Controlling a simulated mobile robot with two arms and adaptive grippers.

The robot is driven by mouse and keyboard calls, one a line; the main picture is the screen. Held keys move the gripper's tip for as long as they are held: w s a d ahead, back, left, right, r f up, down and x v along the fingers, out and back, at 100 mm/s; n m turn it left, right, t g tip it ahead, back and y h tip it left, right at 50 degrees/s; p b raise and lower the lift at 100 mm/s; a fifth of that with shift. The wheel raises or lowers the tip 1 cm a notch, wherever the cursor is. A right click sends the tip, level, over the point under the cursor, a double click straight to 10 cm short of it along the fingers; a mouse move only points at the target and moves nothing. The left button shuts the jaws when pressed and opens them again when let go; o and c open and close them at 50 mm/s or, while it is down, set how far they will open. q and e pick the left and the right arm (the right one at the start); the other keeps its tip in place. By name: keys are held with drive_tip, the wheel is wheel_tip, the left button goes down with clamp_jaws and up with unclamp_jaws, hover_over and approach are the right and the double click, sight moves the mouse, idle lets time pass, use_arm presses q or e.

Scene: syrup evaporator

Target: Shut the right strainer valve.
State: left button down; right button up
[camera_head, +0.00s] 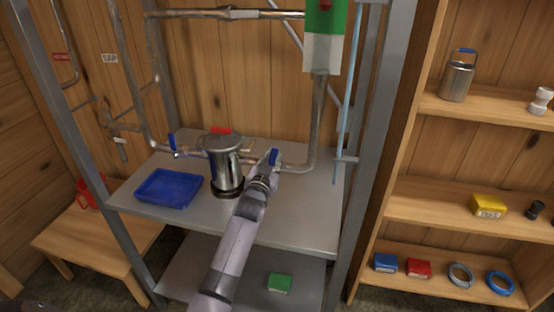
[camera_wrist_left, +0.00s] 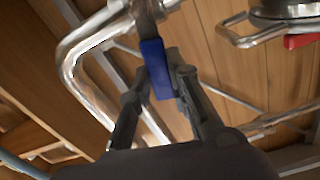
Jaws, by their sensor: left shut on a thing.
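The right strainer valve's blue handle (camera_head: 273,157) stands roughly upright on the pipe just right of the steel strainer canister (camera_head: 228,170). My left gripper (camera_head: 268,172) is at this handle. In the left wrist view the blue handle (camera_wrist_left: 157,70) lies between the two dark fingers of my left gripper (camera_wrist_left: 158,84), which is shut on it. The fingers partly hide the valve body in the head view. Another blue valve handle (camera_head: 171,141) stands on the pipe left of the canister. My right gripper is not in view.
A blue tray (camera_head: 168,188) sits on the metal shelf (camera_head: 275,222) left of the canister. A grey post (camera_head: 372,130) stands at the right of the rack. A wooden shelf unit (camera_head: 440,198) with several small items is further right. A green box (camera_head: 279,283) is on the lower shelf.

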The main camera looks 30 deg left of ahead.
use_arm(q)
drive_tip(key=a+n, duration=0.1)
drive_tip(key=n, duration=0.1)
drive_tip(key=shift+s+a+n, duration=0.15)
drive_tip(key=shift+n, duration=0.15)
drive_tip(key=shift+f, duration=0.1)
idle(0.4)
drive_tip(key=c, duration=1.5)
unclamp_jaws()
drive_tip(key=shift+a, duration=0.1)
drive_tip(key=shift+s, duration=0.15)
drive_tip(key=v, duration=1.2)
